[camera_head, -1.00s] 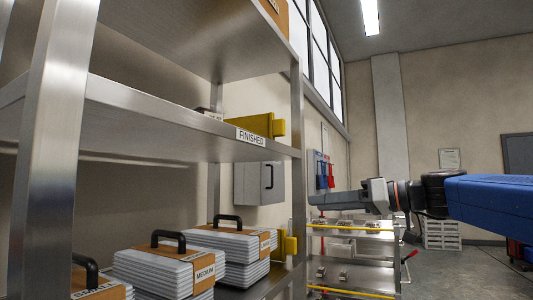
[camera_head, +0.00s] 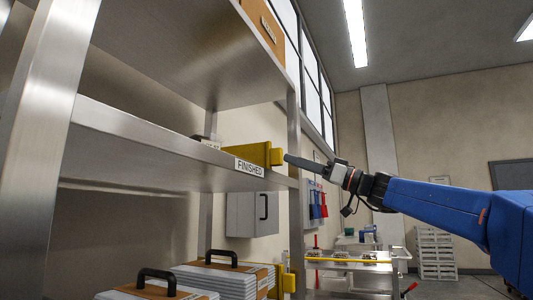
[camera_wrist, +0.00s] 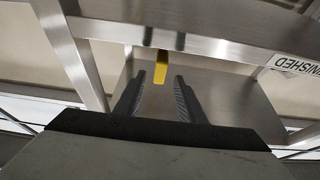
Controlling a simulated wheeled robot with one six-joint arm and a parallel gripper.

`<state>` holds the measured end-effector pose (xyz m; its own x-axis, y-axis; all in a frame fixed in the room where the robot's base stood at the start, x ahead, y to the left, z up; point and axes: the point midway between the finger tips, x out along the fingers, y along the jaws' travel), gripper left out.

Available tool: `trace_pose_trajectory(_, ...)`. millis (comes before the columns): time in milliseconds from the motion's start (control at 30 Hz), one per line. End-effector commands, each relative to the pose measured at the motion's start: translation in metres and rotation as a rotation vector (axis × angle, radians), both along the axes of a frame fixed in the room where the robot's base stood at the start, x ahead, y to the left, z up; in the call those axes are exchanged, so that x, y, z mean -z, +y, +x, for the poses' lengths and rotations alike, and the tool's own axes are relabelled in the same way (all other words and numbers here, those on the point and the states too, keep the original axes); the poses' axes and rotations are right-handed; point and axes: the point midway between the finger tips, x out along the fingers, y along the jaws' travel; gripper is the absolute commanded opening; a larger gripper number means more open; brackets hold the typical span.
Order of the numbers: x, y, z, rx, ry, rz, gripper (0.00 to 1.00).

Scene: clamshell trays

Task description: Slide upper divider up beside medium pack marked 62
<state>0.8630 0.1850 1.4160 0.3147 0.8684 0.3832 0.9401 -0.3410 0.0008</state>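The yellow upper divider (camera_head: 258,153) stands on the shelf labelled FINISHED, with its tab at the shelf's right end. In the wrist view, the yellow tab (camera_wrist: 160,67) shows between and just ahead of my fingertips. My gripper (camera_wrist: 160,76) is open, its two dark fingers apart with nothing held. In the head view my gripper (camera_head: 288,157) points left at the tab; whether it touches cannot be told. A pack on this shelf shows only its handle and top (camera_head: 207,141). No number 62 can be read.
Packs with black handles (camera_head: 235,258) fill the shelf below, beside a lower yellow divider (camera_head: 287,283). A steel post (camera_head: 294,130) stands close to the tab. A cart (camera_head: 345,262) stands behind.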

Motion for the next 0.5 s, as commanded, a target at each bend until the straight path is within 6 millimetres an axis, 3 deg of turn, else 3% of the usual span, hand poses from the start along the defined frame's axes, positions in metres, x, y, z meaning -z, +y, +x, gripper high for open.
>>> trace_pose_trajectory(500, -0.033, 0.077, 0.028, -0.003, 0.001, -0.001, 0.36)
